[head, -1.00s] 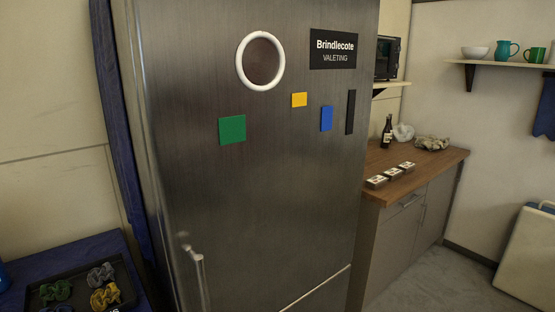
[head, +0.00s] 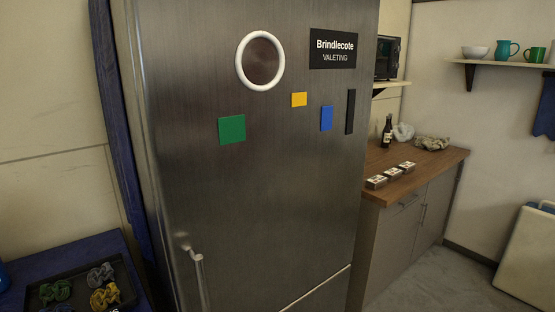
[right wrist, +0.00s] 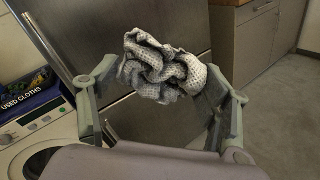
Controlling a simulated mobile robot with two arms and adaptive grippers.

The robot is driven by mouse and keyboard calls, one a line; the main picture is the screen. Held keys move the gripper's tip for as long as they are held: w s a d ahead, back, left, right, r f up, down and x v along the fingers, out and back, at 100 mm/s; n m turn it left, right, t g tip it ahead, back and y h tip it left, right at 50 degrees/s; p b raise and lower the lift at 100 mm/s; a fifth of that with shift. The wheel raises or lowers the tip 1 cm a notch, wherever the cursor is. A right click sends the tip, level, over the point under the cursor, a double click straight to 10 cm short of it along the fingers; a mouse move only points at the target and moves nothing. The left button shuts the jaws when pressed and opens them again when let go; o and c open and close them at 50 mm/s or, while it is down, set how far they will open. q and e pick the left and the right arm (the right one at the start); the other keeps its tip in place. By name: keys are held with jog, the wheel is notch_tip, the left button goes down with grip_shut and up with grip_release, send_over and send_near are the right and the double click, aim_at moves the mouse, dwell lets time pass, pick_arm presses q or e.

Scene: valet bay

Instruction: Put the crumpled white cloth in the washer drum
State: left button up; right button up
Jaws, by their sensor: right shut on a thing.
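My right gripper (right wrist: 163,78) is shut on a crumpled white cloth (right wrist: 160,66) with a knitted look and grey shading. The cloth is bunched between the two fingers, held in the air in front of the steel fridge. The washer (right wrist: 60,130) stands at the left of the right wrist view, with a control panel and part of a dark round opening (right wrist: 38,162) at the lower left. My own gripper body covers part of that opening. The cloth is apart from the washer, to its right. My left gripper is not in view.
A dark tray labelled USED CLOTHS (right wrist: 32,102) sits on the washer; its bunched cloths show in the head view (head: 104,297). The tall fridge (head: 250,200) fills the middle. A wooden counter (head: 440,163) holds a bottle (head: 387,132) and small boxes (head: 390,175). Grey floor is clear at right.

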jog(key=shift+w+a+r+m+h, duration=0.1)
jog(key=shift+w+r+m+h, duration=0.1)
jog(key=shift+m+h, duration=0.35)
jog(key=shift+w+r+m+h, duration=0.15)
jog(key=shift+m+h, duration=0.1)
jog(key=shift+h, duration=0.5)
jog(key=shift+s, duration=0.1)
